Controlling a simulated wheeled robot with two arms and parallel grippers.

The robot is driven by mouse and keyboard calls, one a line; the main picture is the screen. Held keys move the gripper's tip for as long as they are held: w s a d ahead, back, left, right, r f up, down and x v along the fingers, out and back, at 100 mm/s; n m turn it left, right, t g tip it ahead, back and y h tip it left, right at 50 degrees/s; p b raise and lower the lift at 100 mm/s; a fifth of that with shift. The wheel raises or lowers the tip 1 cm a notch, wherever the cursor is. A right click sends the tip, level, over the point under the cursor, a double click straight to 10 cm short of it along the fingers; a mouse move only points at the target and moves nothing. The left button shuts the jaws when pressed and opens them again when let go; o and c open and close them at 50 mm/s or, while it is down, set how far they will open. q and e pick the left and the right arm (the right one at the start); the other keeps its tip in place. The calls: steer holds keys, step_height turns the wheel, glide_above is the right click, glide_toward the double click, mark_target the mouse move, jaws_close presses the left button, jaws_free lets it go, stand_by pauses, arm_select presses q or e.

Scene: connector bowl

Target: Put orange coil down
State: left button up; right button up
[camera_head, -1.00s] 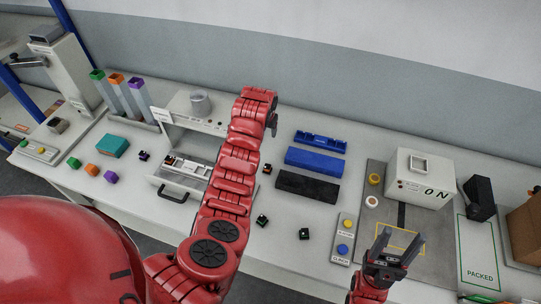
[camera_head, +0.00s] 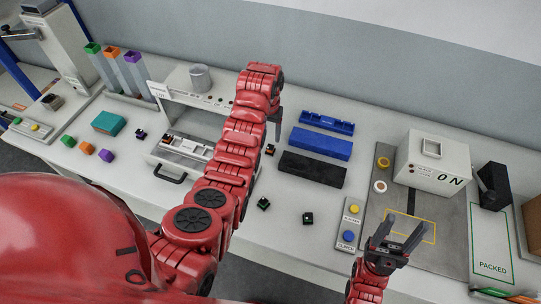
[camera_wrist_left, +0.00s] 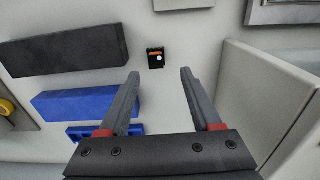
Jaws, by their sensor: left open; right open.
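A small black part with an orange coil (camera_wrist_left: 155,57) stands on the white table. In the head view the orange coil (camera_head: 269,149) is right of the open drawer and just below my left gripper (camera_head: 278,122). In the left wrist view my left gripper (camera_wrist_left: 159,73) is open and empty. The orange coil lies just beyond its fingertips, between their lines and clear of both. My right gripper (camera_head: 405,238) is open and empty at the front right, over the grey mat.
A black block (camera_head: 312,168), a blue block (camera_head: 320,143) and a blue tray (camera_head: 327,122) lie right of the coil. The drawer (camera_head: 180,152) is at its left. Two small dark parts, one here (camera_head: 263,203), lie in front. A white box (camera_head: 434,160) stands right.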

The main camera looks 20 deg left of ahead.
mark_target(271, 146)
arm_select(q)
steer(key=shift+f, duration=0.4)
steer(key=shift+f+p, duration=0.15)
steer(key=shift+p, duration=0.2)
steer(key=f, duration=0.1)
steer(key=f+p, duration=0.2)
steer(key=shift+w+d+f, duration=0.15)
steer(key=shift+d, duration=0.15)
steer(key=shift+f+p, duration=0.4)
steer(key=shift+f, duration=0.45)
jaws_close()
